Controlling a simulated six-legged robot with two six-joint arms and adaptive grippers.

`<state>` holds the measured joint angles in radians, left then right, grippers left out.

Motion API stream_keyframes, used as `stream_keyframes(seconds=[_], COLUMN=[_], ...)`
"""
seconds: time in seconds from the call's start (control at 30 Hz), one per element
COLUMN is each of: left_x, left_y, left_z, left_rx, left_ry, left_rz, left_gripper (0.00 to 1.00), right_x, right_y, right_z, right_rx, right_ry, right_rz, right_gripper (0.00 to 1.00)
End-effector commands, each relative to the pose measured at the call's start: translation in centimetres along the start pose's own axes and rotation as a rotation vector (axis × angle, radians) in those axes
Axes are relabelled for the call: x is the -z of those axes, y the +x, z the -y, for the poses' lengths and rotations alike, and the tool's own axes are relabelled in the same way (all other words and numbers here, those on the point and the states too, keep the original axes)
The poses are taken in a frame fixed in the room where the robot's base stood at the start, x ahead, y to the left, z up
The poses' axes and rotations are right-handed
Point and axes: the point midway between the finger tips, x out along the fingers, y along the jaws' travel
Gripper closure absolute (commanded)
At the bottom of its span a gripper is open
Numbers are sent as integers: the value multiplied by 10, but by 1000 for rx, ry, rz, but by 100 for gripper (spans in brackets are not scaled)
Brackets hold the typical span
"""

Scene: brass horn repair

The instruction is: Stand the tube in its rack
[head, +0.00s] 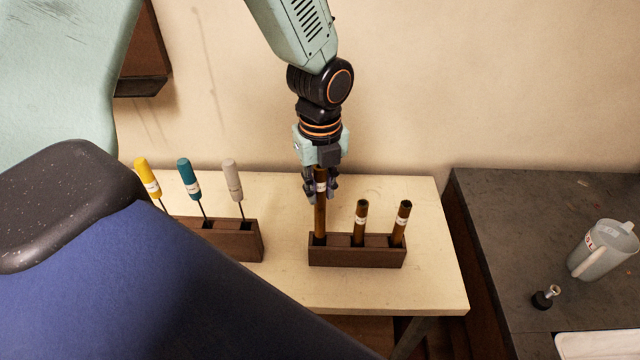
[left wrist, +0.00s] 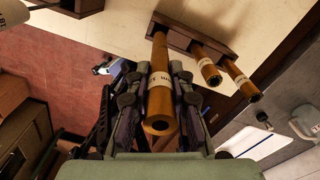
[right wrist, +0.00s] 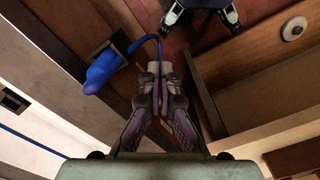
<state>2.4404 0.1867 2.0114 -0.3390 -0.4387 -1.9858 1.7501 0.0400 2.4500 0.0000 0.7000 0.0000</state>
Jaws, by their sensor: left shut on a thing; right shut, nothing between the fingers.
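The brown tube (head: 320,217) with a white label band is upright in my left gripper (head: 321,188), which is shut on its upper part. Its lower end is at the left slot of the dark wooden rack (head: 357,258); I cannot tell how deep it sits. Its open top end (left wrist: 160,122) shows between the fingers in the left wrist view. Two shorter-looking labelled tubes, a middle one (head: 360,224) and a right one (head: 401,224), stand in the rack's other slots. My right gripper (right wrist: 157,78) is shut and empty in the right wrist view.
A second wooden block (head: 238,241) left of the rack holds yellow, teal and grey-handled tools. Both stand on a pale table (head: 300,290). A dark counter at right has a jug (head: 601,250) and a small black-based piece (head: 545,297). A wall is behind.

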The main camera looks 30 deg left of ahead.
Motion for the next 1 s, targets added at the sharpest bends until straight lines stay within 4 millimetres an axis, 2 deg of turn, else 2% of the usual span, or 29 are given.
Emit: stream_keyframes(seconds=[1.0], left_x=[-3], left_y=[0], left_z=[0], left_rx=[1], left_ry=[-1], left_rz=[0], left_gripper=[100], right_x=[0], right_y=[-8], right_z=[0], right_rx=[0], right_ry=[0], right_rz=[0], right_gripper=[100])
